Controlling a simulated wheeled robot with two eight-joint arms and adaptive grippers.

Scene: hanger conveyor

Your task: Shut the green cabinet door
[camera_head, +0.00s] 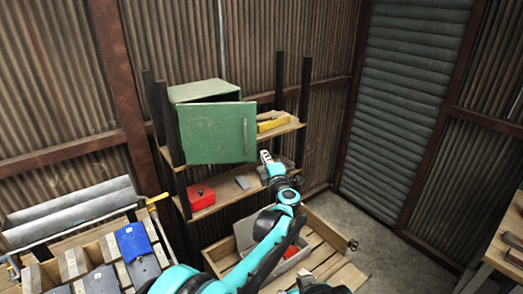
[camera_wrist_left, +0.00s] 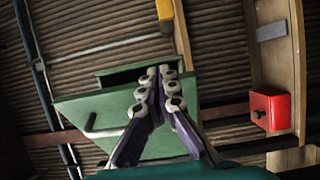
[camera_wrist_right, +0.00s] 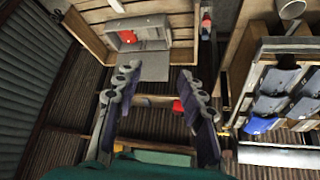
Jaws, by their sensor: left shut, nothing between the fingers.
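The green cabinet sits on the shelf rack at the back; its top (camera_head: 200,89) shows in the head view. Its green door (camera_head: 215,135) stands open, turned toward the head camera, with a bar handle (camera_head: 245,135) near its right edge. My left gripper (camera_head: 265,157) is shut and empty, just right of and slightly below the door's lower right corner. In the left wrist view the door (camera_wrist_left: 72,112) and handle (camera_wrist_left: 90,125) lie left of and behind the shut fingers (camera_wrist_left: 158,72). Contact cannot be told. My right gripper (camera_wrist_right: 158,70) is open and empty.
The upper shelf holds a yellow item (camera_head: 272,122). The lower shelf holds a red box (camera_head: 201,196) and a grey block (camera_head: 242,182). A rack with blue and grey items (camera_head: 134,242) stands at left. Shelf posts (camera_head: 304,100) rise beside the cabinet.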

